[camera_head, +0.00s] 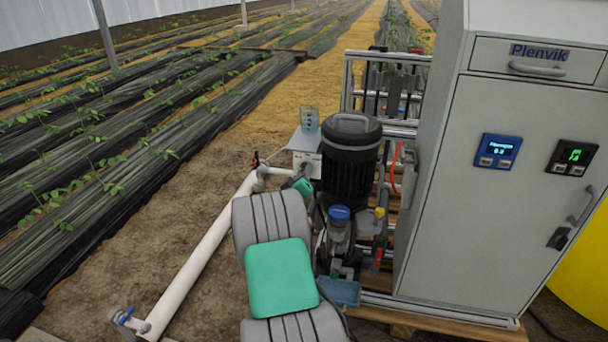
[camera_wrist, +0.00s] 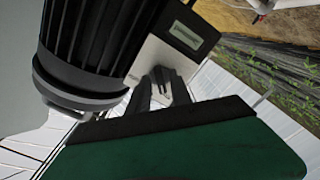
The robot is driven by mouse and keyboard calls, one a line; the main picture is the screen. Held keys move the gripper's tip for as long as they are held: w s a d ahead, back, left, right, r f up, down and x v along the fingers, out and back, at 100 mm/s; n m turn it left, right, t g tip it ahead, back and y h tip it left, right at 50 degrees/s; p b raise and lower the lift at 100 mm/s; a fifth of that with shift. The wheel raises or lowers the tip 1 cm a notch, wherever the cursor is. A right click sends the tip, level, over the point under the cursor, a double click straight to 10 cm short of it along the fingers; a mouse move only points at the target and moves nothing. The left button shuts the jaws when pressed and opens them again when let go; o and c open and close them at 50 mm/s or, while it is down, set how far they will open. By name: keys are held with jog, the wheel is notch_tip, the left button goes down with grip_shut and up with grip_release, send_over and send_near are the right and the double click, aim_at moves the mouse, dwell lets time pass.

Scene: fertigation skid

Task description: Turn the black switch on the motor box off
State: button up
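The motor (camera_head: 350,165) is a black ribbed cylinder with a pale grey motor box (camera_head: 306,160) on its left side. In the wrist view the ribbed motor (camera_wrist: 95,40) fills the upper left, and the box (camera_wrist: 150,55) with a small label plate lies beside it. My gripper (camera_wrist: 158,75) has its fingertips close against the lower part of the box; I cannot tell whether they touch it or how far apart they are. I cannot make out the black switch in either view; the fingers may hide it. In the head view my arm hides most of the gripper.
A clear beaker (camera_head: 309,118) stands on top at the box. A white pipe (camera_head: 200,255) with valves runs at the left. A blue-capped filter (camera_head: 339,222) stands in front of the motor. A grey cabinet (camera_head: 480,190) blocks the right. Bare soil lies to the left.

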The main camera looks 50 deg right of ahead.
grip_shut()
jog(key=shift+f+m+b, duration=0.15)
jog(key=shift+m+b, duration=0.15)
jog(key=shift+b, duration=0.2)
jog(key=m+b, duration=0.8)
jog(key=b, duration=0.2)
dwell(0.5)
jog(key=shift+o, duration=1.1)
grip_release()
